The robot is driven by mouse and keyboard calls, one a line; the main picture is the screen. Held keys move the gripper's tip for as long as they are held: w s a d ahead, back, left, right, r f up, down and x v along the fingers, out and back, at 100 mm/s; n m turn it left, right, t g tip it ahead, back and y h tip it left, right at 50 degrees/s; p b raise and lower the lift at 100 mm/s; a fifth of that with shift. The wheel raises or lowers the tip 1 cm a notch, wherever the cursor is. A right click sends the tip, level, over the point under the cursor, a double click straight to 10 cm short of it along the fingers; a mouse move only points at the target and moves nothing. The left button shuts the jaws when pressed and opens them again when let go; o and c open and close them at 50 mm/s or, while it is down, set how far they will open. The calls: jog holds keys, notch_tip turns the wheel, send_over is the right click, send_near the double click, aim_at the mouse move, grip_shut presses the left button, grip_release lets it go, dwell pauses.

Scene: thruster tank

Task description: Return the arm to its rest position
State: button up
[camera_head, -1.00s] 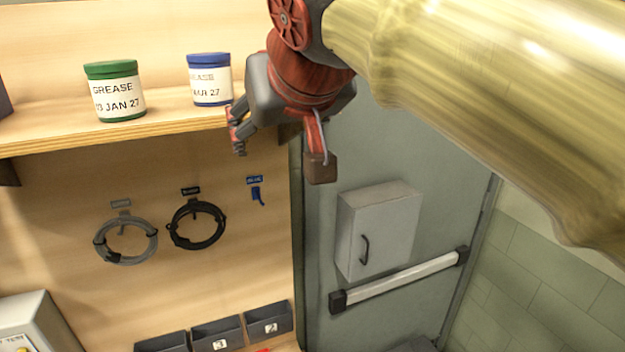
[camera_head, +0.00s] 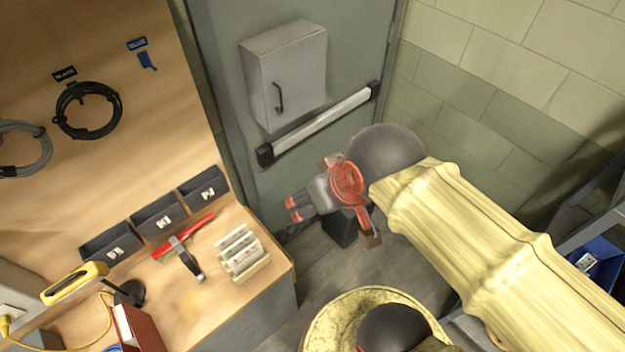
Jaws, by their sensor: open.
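My gripper (camera_head: 292,209) is in the middle of the head view, in front of the lower part of the grey door (camera_head: 225,85). Its two red-tipped fingers point left and stand apart, with nothing between them. My arm, in a yellow sleeve, reaches in from the lower right, with a dark round joint behind the red wrist. The gripper is to the right of the workbench (camera_head: 215,315) and apart from it.
A grey cabinet (camera_head: 290,75) and a push bar (camera_head: 325,122) are on the door. On the bench are dark bins (camera_head: 160,218), a red-handled tool (camera_head: 186,240), a light rack (camera_head: 243,255) and a yellow device (camera_head: 75,284). A blue bin (camera_head: 597,262) sits on the right shelving.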

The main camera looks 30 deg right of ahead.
notch_tip(320, 180, down, 29)
jog(key=b, duration=2.9)
